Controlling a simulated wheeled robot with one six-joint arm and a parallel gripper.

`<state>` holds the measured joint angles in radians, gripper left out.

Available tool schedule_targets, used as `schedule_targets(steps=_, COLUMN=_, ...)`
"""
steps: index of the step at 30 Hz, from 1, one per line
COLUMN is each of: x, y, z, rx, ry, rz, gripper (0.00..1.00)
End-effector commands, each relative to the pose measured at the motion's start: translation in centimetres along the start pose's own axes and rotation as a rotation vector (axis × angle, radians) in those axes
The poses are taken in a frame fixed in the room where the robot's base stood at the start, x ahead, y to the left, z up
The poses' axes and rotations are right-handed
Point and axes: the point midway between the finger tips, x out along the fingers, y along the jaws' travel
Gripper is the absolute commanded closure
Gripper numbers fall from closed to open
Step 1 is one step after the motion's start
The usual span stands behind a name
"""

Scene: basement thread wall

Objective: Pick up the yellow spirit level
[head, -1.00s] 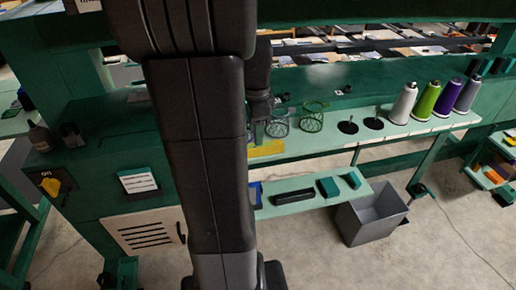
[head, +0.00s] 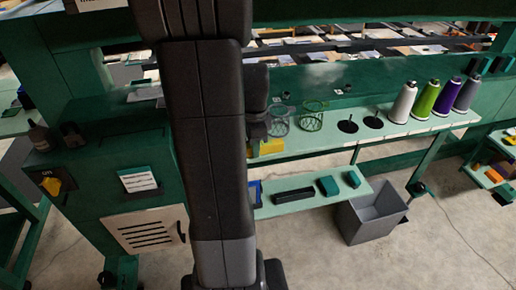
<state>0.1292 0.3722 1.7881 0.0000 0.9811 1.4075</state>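The yellow spirit level (head: 271,147) lies on the upper green shelf, right beside my dark arm. Only its right part shows; my arm and gripper hide the rest. My gripper (head: 254,145) points down at the level's visible left part, close above or at it. My arm covers much of it, so I cannot tell whether its fingers are open or shut, or whether they touch the level.
Two wire baskets (head: 312,118) stand just right of the gripper. Two black spindles (head: 348,126) and several thread cones (head: 403,103) stand farther right. A lower shelf (head: 290,208) holds a black tray (head: 294,196) and green boxes. A grey bin (head: 372,215) stands on the floor.

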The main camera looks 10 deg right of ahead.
Motion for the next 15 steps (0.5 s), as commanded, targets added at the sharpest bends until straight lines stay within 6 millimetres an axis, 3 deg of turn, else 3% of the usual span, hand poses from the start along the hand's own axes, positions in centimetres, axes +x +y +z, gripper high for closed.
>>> schedule_targets(steps=1, x=0.0, y=0.0, z=0.0, rx=0.000, ry=0.000, rz=0.000, gripper=0.88)
schedule_targets(steps=3, x=0.0, y=0.0, z=0.0, rx=0.000, ry=0.000, rz=0.000, gripper=1.00)
schedule_targets(steps=11, x=-0.2, y=0.0, z=0.0, rx=0.000, ry=0.000, rz=-0.001, gripper=1.00)
schedule_targets(steps=15, x=-1.8, y=-0.1, z=0.0, rx=0.000, ry=0.001, rz=-0.005, gripper=1.00)
